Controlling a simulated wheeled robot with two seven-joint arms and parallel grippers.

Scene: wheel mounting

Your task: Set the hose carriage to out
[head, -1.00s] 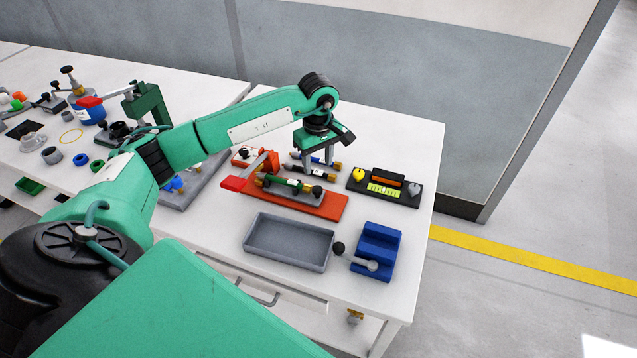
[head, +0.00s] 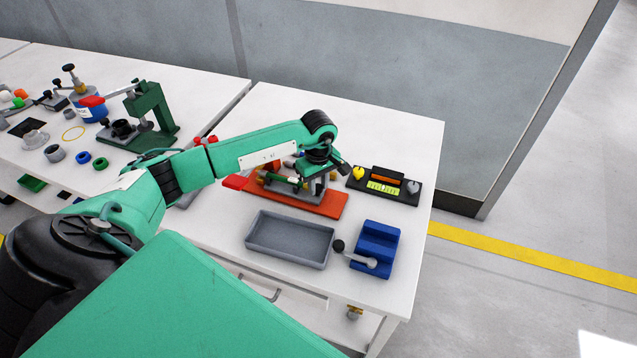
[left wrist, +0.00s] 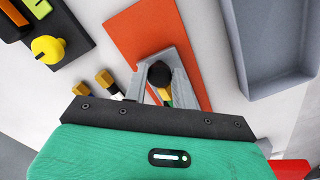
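The hose carriage is on an orange-red base plate (head: 325,206) on the table, with a green hose piece (head: 284,180) lying along it and a red end (head: 234,182) at its left. My left gripper (head: 310,188) is low over the right part of this plate and hides much of the carriage. In the left wrist view, a black round knob (left wrist: 159,74) is between the two grey fingers, over the orange plate (left wrist: 142,32). The fingers stand apart around it; a firm grip on it does not show. My right gripper is not in view.
A grey tray (head: 252,246) and a blue block with a lever (head: 378,240) stand in front of the plate. A black panel with yellow and grey knobs (head: 400,196) is behind right. Two yellow-tipped pieces (left wrist: 104,77) lie close beside the gripper. A green press (head: 150,105) stands left.

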